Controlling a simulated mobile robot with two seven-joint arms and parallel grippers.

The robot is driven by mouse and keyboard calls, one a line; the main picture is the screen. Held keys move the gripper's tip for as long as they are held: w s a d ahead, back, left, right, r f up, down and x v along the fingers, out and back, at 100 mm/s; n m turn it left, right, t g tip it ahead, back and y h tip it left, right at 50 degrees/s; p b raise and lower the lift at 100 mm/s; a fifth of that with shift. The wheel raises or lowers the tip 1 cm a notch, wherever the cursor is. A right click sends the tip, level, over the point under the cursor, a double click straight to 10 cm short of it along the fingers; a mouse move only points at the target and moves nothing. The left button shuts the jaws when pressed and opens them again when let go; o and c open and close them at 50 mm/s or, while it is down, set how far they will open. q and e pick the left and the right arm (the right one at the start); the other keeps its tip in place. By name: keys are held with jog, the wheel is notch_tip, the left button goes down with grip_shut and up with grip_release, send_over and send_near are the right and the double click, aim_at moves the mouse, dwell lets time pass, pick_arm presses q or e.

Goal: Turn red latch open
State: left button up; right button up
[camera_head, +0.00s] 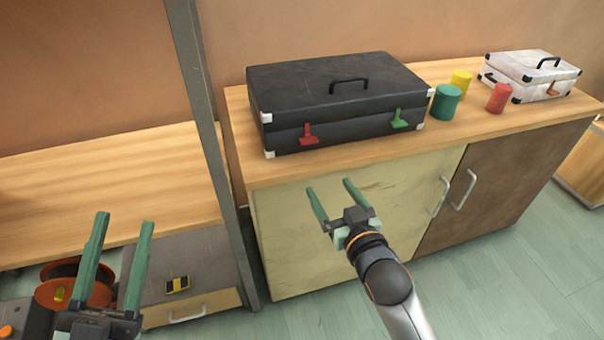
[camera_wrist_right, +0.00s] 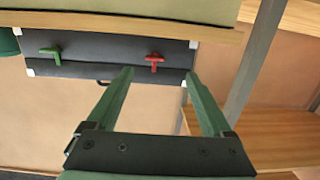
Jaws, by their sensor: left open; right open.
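The black case (camera_head: 338,104) lies closed on the wooden cabinet top. Its front carries the red latch (camera_head: 308,134) on the left and a green latch (camera_head: 399,120) on the right. In the right wrist view the picture is turned over, with the red latch (camera_wrist_right: 154,60) right of the green latch (camera_wrist_right: 51,54). My right gripper (camera_head: 331,194) is open and empty, in front of the cabinet and below the case, apart from the red latch. The red latch shows beyond and between its fingers (camera_wrist_right: 158,88) in the wrist view. My left gripper (camera_head: 123,222) is open and empty at the lower left.
A green cylinder (camera_head: 446,102), a yellow cylinder (camera_head: 461,82) and a red cylinder (camera_head: 499,98) stand right of the case. A white case (camera_head: 530,76) is at the far right. A grey upright post (camera_head: 207,130) stands between my grippers. The left wooden surface (camera_head: 110,178) is largely clear.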

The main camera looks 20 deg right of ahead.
aim_at(310, 142)
pick_arm(q)
jog(key=s+m+h+b, duration=0.1)
jog(key=s+f+m+h+b, duration=0.1)
jog(key=h+b, duration=0.1)
jog(key=s+h+b, duration=0.1)
jog(key=b, duration=0.1)
jog(key=shift+s+d+f+m+h, duration=0.15)
jog(key=shift+s+d+m+h, duration=0.15)
jog(key=shift+d+m, duration=0.1)
pick_arm(e)
jog(key=shift+t+h, duration=0.3)
jog(key=shift+t, duration=0.3)
jog(key=w, duration=0.9)
jog(key=w+r, duration=0.1)
jog(key=w, duration=0.4)
grip_shut()
